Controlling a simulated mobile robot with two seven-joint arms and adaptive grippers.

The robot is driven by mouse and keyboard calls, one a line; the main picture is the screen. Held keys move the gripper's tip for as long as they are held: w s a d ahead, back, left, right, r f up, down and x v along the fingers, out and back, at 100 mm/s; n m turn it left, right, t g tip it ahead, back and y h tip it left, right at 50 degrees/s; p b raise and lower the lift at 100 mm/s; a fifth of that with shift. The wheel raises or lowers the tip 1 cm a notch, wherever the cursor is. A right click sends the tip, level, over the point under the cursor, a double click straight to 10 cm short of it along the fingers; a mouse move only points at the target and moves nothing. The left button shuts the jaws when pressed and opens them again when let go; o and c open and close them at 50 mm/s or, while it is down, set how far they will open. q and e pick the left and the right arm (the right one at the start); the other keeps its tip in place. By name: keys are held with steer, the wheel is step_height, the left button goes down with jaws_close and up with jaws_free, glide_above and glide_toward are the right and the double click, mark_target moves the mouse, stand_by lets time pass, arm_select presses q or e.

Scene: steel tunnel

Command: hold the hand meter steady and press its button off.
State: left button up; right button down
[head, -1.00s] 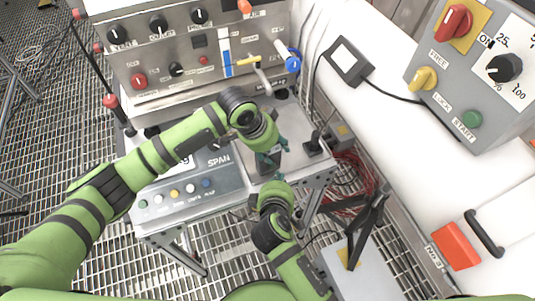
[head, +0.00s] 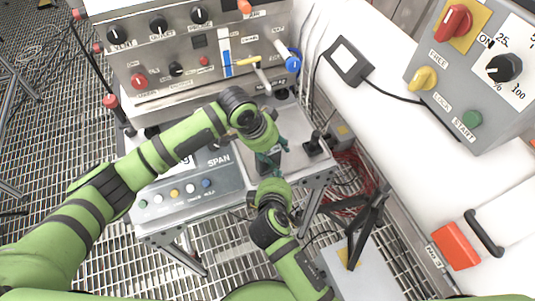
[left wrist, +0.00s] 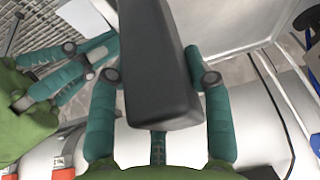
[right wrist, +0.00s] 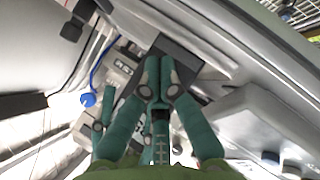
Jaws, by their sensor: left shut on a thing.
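The hand meter (head: 271,159) is a dark grey block; its button cannot be made out. It also shows in the left wrist view (left wrist: 160,70), where the fingers of my left gripper (left wrist: 160,78) stand on both sides of it. My left gripper (head: 264,152) is shut on it above the bench's right front corner. My right gripper (head: 272,181) is just in front of and below the meter. In the right wrist view the fingertips of my right gripper (right wrist: 159,75) are together with nothing between them, and the dark meter (right wrist: 184,58) lies just beyond.
A steel control panel (head: 140,55) with knobs stands behind. The SPAN instrument (head: 180,202) with several coloured buttons is left of the grippers. A joystick (head: 316,143) stands close on the right. A grey control box (head: 440,75) is at the far right, over a white surface.

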arm_select(q)
steer(key=shift+s+f, duration=0.25)
steer(key=shift+f, duration=0.05)
arm_select(e)
steer(key=shift+w, duration=0.15)
steer(key=shift+w+a, duration=0.2)
steer(key=shift+w, duration=0.1)
stand_by(0.5)
steer(key=shift+s+d, duration=0.2)
steer(key=shift+s, duration=0.15)
steer(key=s+d, duration=0.2)
steer(key=s, duration=0.3)
steer(key=shift+s+d, duration=0.15)
steer(key=shift+d, duration=0.25)
stand_by(0.5)
